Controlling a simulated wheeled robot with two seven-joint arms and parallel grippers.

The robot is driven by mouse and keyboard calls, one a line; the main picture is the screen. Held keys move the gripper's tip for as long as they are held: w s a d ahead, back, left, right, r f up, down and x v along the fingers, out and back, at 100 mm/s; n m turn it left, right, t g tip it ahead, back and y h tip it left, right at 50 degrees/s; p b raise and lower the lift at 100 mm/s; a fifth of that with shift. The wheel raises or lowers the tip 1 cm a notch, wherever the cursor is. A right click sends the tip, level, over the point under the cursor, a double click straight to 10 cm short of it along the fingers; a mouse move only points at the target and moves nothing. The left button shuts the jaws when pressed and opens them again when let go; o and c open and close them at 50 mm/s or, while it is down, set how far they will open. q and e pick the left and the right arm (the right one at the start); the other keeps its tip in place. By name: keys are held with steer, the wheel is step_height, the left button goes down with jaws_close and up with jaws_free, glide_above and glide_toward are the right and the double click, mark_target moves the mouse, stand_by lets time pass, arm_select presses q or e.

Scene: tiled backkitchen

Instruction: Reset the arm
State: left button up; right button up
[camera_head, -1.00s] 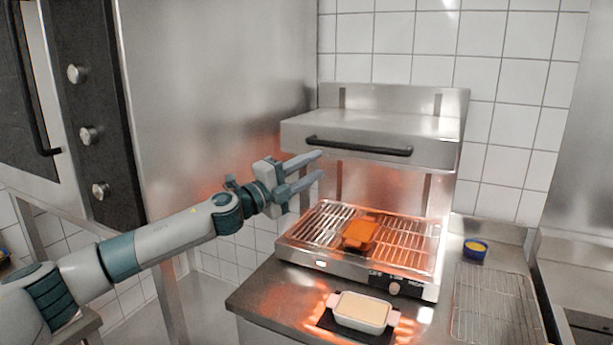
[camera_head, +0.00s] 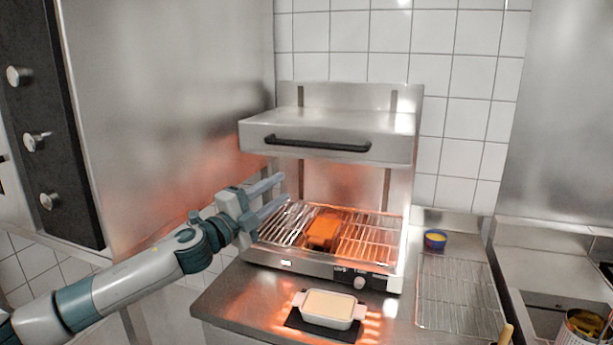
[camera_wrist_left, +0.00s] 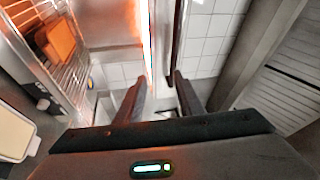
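My left gripper (camera_head: 274,194) is open and empty, in front of the left side of a salamander grill (camera_head: 330,132). Its two fingers also show apart in the left wrist view (camera_wrist_left: 158,88), with nothing between them. An orange-lit dish (camera_head: 323,230) sits on the grill's wire rack (camera_head: 372,240); it also shows at the upper left of the wrist view (camera_wrist_left: 58,40). The grill's hood, with a black handle (camera_head: 318,144), is raised above the rack. My right gripper is not in view.
A white dish with pale filling (camera_head: 329,307) stands on a black mat on the steel counter (camera_head: 222,300). A small blue bowl (camera_head: 435,240) and a wire cooling rack (camera_head: 458,290) lie to the right. A tall steel oven stands left.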

arm_select(q)
steer(key=s+a+f+n+g+y, duration=0.1)
steer(key=s+f+n+y, duration=0.2)
steer(key=s+f+n, duration=0.55)
steer(key=s+a+f+n+g+y, duration=0.1)
steer(key=s+f+n+y, duration=0.3)
steer(key=f, duration=1)
steer(key=s+a+f+n+g+y, duration=0.1)
steer(key=s+a+f+n+y, duration=0.2)
steer(key=s+f, duration=0.65)
steer(key=s+a+f+n+g+y, duration=0.1)
steer(key=s+a+f+n+g, duration=0.15)
steer(key=s+f, duration=0.6)
steer(key=s+a+f+n+g, duration=0.2)
steer(key=s+a+f+g, duration=0.15)
steer(key=s, duration=1.05)
steer(key=s+a+f+n+g+y, duration=0.1)
steer(key=s+a+f+n+g, duration=0.3)
steer(key=s, duration=0.7)
step_height(320, 180, down, 29)
steer(key=s+d+m+b, duration=0.1)
steer(key=m, duration=0.1)
steer(key=s+a+f+g+b, duration=0.1)
steer(key=s+a+f+g, duration=0.1)
steer(key=s+f, duration=1.6)
steer(key=shift+s+a+f, duration=0.2)
steer(key=shift+a+f, duration=0.3)
steer(key=shift+f, duration=0.35)
